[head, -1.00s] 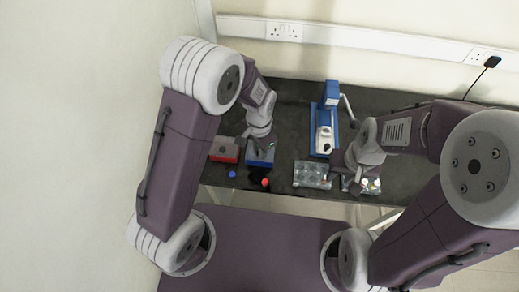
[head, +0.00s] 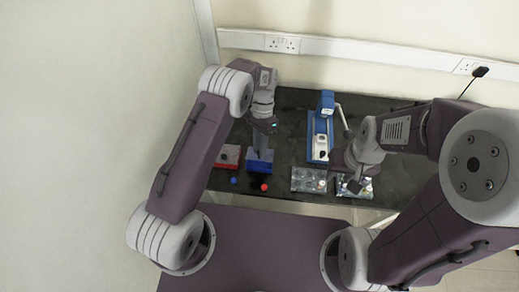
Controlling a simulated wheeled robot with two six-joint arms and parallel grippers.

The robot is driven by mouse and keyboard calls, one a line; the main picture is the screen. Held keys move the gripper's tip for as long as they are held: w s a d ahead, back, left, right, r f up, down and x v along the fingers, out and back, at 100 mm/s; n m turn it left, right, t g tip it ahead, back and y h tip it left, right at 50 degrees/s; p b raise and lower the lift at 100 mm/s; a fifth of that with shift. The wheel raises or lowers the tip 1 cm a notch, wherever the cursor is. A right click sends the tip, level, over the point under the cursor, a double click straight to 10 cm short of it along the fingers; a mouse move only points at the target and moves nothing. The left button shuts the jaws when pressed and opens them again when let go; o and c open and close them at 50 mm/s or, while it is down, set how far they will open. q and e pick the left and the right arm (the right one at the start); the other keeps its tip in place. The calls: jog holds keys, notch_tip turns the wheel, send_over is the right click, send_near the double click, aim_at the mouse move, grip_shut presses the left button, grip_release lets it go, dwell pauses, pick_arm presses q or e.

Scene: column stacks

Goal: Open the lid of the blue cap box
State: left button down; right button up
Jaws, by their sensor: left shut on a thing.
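The blue cap box (head: 260,168) sits on the dark table, right of the red box (head: 229,155). More of its blue shows now, and a greyish part, seemingly its lid, stands at its rear below my gripper. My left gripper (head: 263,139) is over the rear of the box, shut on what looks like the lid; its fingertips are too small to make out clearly. A blue cap (head: 233,181) and a red cap (head: 264,187) lie in front of the boxes. My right gripper (head: 353,184) is over a clear tray at the right; its jaws are unclear.
A blue press with a lever (head: 322,130) stands right of the boxes. Clear trays with small items, one at the middle (head: 309,180) and one at the right (head: 355,187), lie at the table's front edge. A wall with sockets (head: 283,43) is behind.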

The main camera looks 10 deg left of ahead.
pick_arm(q)
jog(key=shift+w+g+b, duration=0.45)
jog(key=shift+g+b, duration=0.25)
jog(key=shift+w+r, duration=0.1)
jog(key=shift+r, duration=0.05)
